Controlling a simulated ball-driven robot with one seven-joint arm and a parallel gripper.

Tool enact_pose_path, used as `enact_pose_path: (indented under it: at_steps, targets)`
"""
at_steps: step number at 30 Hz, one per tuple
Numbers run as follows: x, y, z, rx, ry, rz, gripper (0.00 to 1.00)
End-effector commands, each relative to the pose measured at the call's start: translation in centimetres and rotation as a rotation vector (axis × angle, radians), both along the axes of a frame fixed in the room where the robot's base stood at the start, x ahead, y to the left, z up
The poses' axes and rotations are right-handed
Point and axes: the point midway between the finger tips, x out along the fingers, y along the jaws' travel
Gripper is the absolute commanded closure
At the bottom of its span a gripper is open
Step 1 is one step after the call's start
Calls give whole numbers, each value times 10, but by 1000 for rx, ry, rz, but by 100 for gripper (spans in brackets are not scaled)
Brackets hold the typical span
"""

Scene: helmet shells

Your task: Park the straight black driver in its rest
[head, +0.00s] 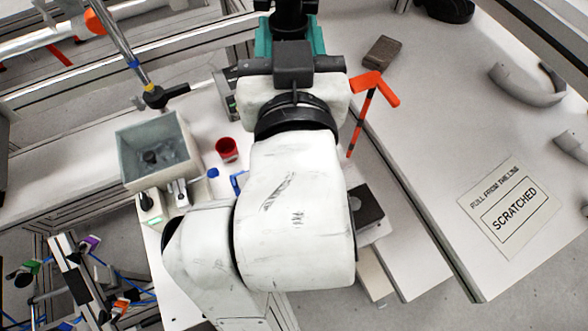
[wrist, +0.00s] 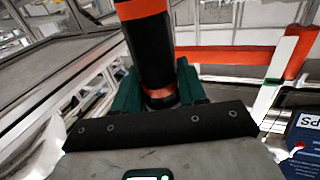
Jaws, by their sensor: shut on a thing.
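The black driver (wrist: 150,50) stands between the green fingers of my gripper (wrist: 158,90) in the wrist view. It has an orange band near the top and another orange part low down by the fingers. My gripper (head: 290,42) is shut on it. In the head view the driver (head: 290,14) shows as a dark shape between the teal fingers, at the top edge of the picture. Its far end is cut off or hidden there. My arm covers the middle of the head view, and I cannot pick out the driver's rest for certain.
An orange-headed tool (head: 368,98) lies right of my wrist, near a brown block (head: 382,52). A grey open bin (head: 128,150), a red cup (head: 227,149) and a blue cap (head: 213,173) are on the left. A SCRATCHED sign (head: 482,200) and curved grey shells (head: 525,93) lie right.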

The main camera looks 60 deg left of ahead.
Motion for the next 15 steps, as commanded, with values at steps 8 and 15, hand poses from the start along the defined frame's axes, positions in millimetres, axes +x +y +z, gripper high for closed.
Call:
enact_pose_path:
  at_steps: [8,15]
  targets:
    - [15,-18,0,0,2,-5,100]
    - [29,-37,0,0,1,-4,100]
